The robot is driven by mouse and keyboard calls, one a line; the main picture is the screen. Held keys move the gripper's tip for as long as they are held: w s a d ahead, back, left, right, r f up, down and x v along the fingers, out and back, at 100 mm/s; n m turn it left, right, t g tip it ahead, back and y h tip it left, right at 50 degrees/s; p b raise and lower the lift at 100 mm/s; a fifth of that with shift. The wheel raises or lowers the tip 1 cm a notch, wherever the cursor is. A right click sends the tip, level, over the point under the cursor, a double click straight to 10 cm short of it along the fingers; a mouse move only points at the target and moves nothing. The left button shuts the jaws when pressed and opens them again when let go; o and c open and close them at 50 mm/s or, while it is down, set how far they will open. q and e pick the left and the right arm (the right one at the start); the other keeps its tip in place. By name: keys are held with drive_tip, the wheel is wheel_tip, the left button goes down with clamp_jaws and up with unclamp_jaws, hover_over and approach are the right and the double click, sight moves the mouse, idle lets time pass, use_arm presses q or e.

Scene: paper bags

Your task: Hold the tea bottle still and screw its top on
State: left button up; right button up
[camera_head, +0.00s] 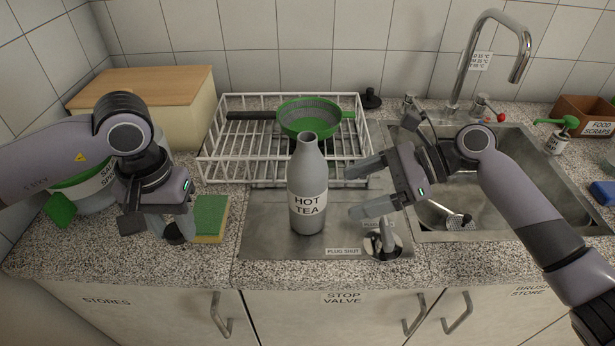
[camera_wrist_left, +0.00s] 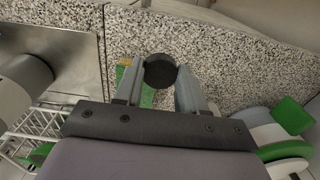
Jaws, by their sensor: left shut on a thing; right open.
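The grey tea bottle (camera_head: 308,190), labelled HOT TEA, stands upright on the steel drainer with its mouth open and bare. It also shows at the left of the left wrist view (camera_wrist_left: 28,76). My left gripper (camera_head: 176,229) points down over the counter left of the bottle. It is shut on a round black top (camera_wrist_left: 160,71), which is held between its fingertips; in the head view the fingers partly hide the top (camera_head: 175,238). My right gripper (camera_head: 356,188) is open and empty just right of the bottle, its fingers pointing left towards the bottle's body, apart from it.
A white dish rack (camera_head: 215,160) with a green sieve (camera_head: 308,116) stands behind the bottle. A green and yellow sponge (camera_head: 211,218) lies beside my left gripper. The sink (camera_head: 500,200) and tap (camera_head: 462,70) are at right. A small black object (camera_head: 371,98) stands at the back.

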sight(187, 255)
use_arm(q)
drive_tip(key=shift+s, duration=0.1)
use_arm(e)
drive_tip(key=shift+s+a+f, duration=0.1)
drive_tip(key=shift+a+f, duration=0.15)
drive_tip(key=shift+a, duration=0.2)
use_arm(q)
wheel_tip(187, 255, down, 5)
drive_tip(key=b, duration=0.5)
drive_tip(key=shift+f, duration=0.1)
use_arm(e)
drive_tip(key=x, duration=0.5)
drive_tip(key=shift+d+f, duration=0.1)
drive_tip(key=shift+f, duration=0.15)
use_arm(q)
wheel_tip(187, 255, up, 2)
drive_tip(key=shift+r+p, duration=0.25)
drive_tip(key=shift+p, duration=0.85)
use_arm(e)
drive_tip(key=a, duration=0.2)
drive_tip(key=shift+a+f, duration=0.25)
use_arm(q)
drive_tip(key=shift+r, duration=0.1)
use_arm(e)
drive_tip(key=shift+a+f, duration=0.35)
drive_tip(key=shift+a, duration=0.1)
drive_tip(key=c, duration=1.2)
